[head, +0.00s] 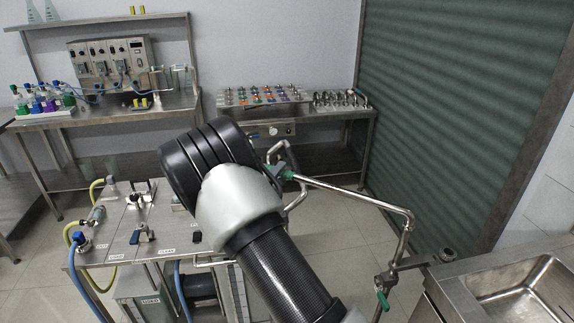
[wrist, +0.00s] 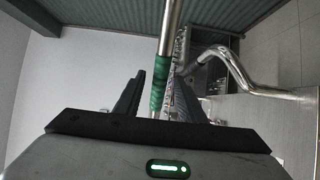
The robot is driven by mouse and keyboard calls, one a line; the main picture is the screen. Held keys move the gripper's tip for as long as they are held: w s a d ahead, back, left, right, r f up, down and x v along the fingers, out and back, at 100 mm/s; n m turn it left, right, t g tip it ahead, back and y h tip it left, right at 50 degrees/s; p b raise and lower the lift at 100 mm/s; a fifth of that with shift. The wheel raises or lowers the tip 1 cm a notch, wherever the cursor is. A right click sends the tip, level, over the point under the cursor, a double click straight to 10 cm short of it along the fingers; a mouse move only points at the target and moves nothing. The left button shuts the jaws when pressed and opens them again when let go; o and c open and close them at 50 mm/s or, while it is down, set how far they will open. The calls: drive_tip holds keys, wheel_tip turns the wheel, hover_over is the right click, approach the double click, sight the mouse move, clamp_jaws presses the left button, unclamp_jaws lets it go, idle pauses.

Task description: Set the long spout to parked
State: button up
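The long spout (head: 350,193) is a thin bent metal pipe at the right of my arm in the head view. It runs from a green sleeve (head: 284,171) to a bend at the right, then down toward a green-handled valve (head: 383,299) beside the sink. In the wrist view the spout (wrist: 171,28) comes down from the top, and its green sleeve (wrist: 160,84) lies between the two dark fingers of my gripper (wrist: 160,80). The fingers stand apart, with a gap beside the sleeve. In the head view my arm hides most of my gripper.
A steel sink (head: 525,290) is at the lower right. A steel skid top (head: 120,235) with valves and hoses is at the lower left. A bench (head: 345,112) with small parts stands behind, beside a green shutter (head: 450,90). A curved pipe (wrist: 240,75) is right of my fingers.

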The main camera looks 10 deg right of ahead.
drive_tip(key=x, duration=0.6)
drive_tip(key=shift+w, duration=0.15)
drive_tip(key=shift+d, duration=0.1)
drive_tip(key=shift+c, duration=0.2)
clamp_jaws()
